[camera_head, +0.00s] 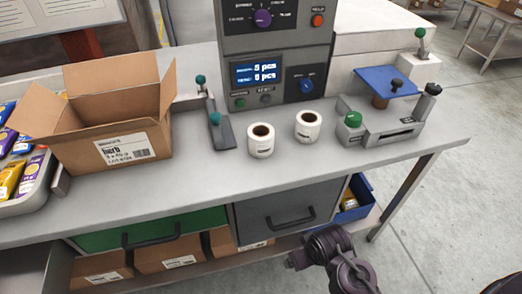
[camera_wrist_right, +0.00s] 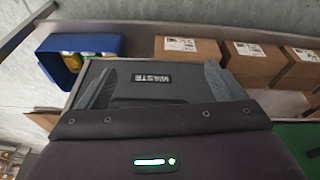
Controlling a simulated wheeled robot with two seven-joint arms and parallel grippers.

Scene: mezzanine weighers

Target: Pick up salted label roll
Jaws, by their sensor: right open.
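Two white label rolls stand upright on the bench: the left label roll (camera_head: 261,140) and the right label roll (camera_head: 308,126), each with a dark core and a small dark mark on its side. The marks are too small to read, so I cannot tell which is the salted one. My right gripper (camera_wrist_right: 157,84) is open and empty in the right wrist view, its fingers apart in front of the drawer marked WASTE. In the head view my right arm is low, in front of the bench and below the rolls. My left gripper is not in view.
The grey bench (camera_head: 190,190) is clear in front of the rolls. A control machine (camera_head: 275,50) stands behind them. A green-knobbed device (camera_head: 380,125) is at right, an open carton (camera_head: 115,140) at left. Below are the grey drawer (camera_head: 290,205) and a blue bin (camera_wrist_right: 75,45).

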